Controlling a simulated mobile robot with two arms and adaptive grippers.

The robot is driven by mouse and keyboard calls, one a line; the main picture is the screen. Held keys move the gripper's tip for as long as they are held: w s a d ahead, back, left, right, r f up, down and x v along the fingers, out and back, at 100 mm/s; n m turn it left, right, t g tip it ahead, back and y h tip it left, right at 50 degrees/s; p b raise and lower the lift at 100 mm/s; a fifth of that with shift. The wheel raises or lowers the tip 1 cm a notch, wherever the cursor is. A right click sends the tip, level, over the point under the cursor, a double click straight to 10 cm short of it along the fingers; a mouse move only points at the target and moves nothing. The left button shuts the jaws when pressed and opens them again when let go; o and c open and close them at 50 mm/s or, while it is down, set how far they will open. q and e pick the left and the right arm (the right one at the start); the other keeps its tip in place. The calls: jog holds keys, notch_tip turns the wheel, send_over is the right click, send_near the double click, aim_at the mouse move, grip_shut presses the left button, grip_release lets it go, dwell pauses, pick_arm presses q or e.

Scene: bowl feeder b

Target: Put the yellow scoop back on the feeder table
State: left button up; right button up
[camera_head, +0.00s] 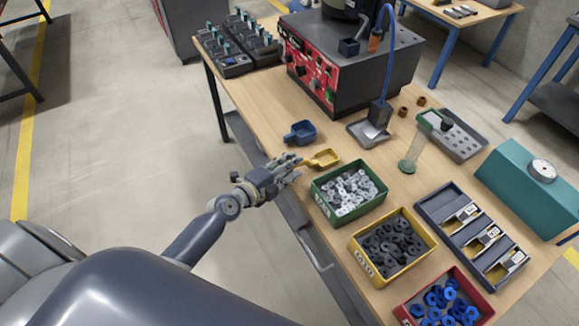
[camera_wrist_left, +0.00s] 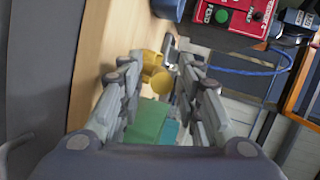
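The yellow scoop (camera_head: 325,158) is at the near left edge of the wooden feeder table (camera_head: 350,300), beside the green bin, with its handle toward my left gripper. My left gripper (camera_head: 290,168) is by the table edge with its fingertips at the handle end. In the left wrist view the yellow scoop (camera_wrist_left: 158,78) shows between and beyond the fingertips (camera_wrist_left: 152,58), which stand apart. I cannot tell whether the fingers touch the handle, or whether the scoop rests fully on the table. My right gripper is in neither view.
A blue scoop (camera_head: 301,132) lies just behind. Green (camera_head: 372,207), yellow (camera_head: 431,255) and red bins (camera_head: 480,299) of parts line the table's near side. The red-fronted feeder (camera_head: 322,82) stands at the back. Bare wood lies between the yellow scoop and the grey tray (camera_head: 357,132).

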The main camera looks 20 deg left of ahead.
pick_arm(q)
jog(key=shift+r, duration=0.15)
jog(key=shift+s, duration=0.15)
jog(key=b+v, duration=0.1)
jog(key=v, duration=1)
jog(key=shift+s+r+b, duration=0.15)
jog(key=shift+s+b, duration=0.15)
jog(key=shift+a, duration=0.2)
